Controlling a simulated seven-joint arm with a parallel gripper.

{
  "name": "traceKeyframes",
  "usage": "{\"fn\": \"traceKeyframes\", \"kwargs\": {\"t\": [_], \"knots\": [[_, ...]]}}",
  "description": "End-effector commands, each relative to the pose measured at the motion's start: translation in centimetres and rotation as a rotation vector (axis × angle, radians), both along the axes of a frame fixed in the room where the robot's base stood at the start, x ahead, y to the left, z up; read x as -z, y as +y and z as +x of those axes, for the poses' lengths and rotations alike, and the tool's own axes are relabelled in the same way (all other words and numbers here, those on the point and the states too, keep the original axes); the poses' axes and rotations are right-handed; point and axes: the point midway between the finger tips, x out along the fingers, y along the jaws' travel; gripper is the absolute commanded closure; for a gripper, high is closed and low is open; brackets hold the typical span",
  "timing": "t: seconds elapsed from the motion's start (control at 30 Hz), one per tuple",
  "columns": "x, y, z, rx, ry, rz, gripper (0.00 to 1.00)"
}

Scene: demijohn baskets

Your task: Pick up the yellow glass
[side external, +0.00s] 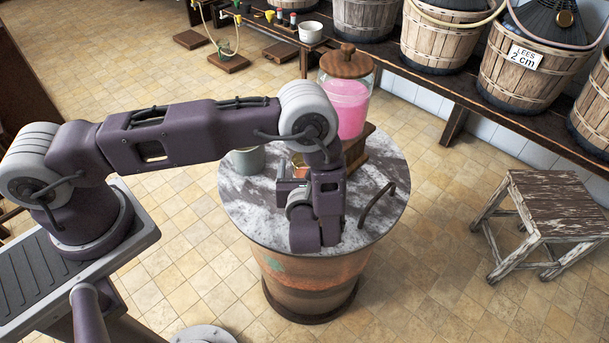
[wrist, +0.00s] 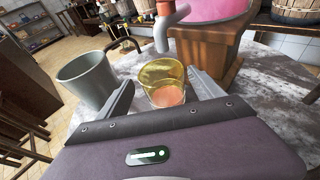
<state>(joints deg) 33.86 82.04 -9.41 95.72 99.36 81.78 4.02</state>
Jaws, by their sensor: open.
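The yellow glass (wrist: 162,78) stands on the round tabletop in the wrist view, with something pinkish-orange showing in its lower part. In the side external view, only a small bit of yellow shows behind my wrist, so the glass is mostly hidden there. My gripper (wrist: 163,94) is open. In the wrist view its two grey fingers reach forward on the left and right of the glass, and I cannot tell whether either touches it. In the side external view the arm reaches over the table, and the fingers are largely hidden by the wrist.
A grey-green cup (wrist: 87,78) stands left of the glass. A grey spout (wrist: 168,26) with a red part hangs just behind and above it. A dispenser of pink liquid (side external: 346,104) sits on a wooden block (wrist: 207,50).

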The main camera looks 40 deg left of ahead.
Motion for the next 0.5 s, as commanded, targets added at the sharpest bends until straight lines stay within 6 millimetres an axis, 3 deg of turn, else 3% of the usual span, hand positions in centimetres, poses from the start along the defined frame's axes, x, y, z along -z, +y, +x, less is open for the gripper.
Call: {"fn": "traceKeyframes", "kwargs": {"t": [0.2, 0.47, 0.5], "knots": [[1.5, 2.2, 2.8, -0.005, 0.001, -0.002, 0.23], [1.6, 2.5, 3.1, -0.002, 0.002, -0.002, 0.23], [1.6, 2.5, 3.1, -0.003, 0.001, -0.003, 0.31]]}}
